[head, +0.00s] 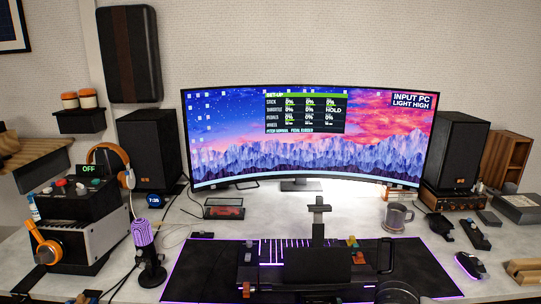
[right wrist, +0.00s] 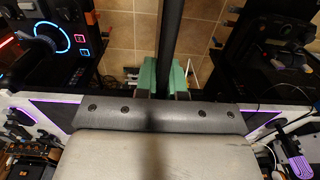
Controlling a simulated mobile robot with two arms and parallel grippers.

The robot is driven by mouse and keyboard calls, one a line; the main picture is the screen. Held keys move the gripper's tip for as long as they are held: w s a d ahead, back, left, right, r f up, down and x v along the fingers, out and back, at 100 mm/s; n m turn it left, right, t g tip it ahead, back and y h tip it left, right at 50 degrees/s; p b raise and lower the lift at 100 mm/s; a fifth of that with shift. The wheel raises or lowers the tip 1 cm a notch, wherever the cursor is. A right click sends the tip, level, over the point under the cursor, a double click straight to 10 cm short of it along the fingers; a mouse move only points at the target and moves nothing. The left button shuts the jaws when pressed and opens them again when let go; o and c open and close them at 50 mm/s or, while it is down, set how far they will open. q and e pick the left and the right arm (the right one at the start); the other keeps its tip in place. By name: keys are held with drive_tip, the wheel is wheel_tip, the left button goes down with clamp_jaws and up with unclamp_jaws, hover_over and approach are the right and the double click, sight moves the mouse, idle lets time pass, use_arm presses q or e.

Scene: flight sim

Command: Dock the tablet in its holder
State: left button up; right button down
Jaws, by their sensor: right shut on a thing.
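My right gripper (right wrist: 165,82) shows in the right wrist view, with green finger pads. It is shut on a thin dark bar (right wrist: 168,35) that runs up out of the picture. I cannot tell whether this is the tablet seen edge-on. In the head view, a small dark screen-like panel (head: 224,210) with a reddish picture lies left of the centre of the desk. A dark flat panel (head: 303,266) stands at the front centre, below a black upright post (head: 319,222). I cannot pick out the tablet's holder for certain. My left gripper is not in view.
A curved monitor (head: 310,140) spans the back of the desk between two speakers (head: 150,150). A purple microphone (head: 143,235) stands on the left. A mug (head: 397,217) and a lit mouse (head: 469,266) are on the right. Bare desk lies between mug and monitor stand.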

wheel_tip(320, 180, up, 6)
drive_tip(key=shift+w+d, duration=0.4)
drive_tip(key=shift+w, duration=0.05)
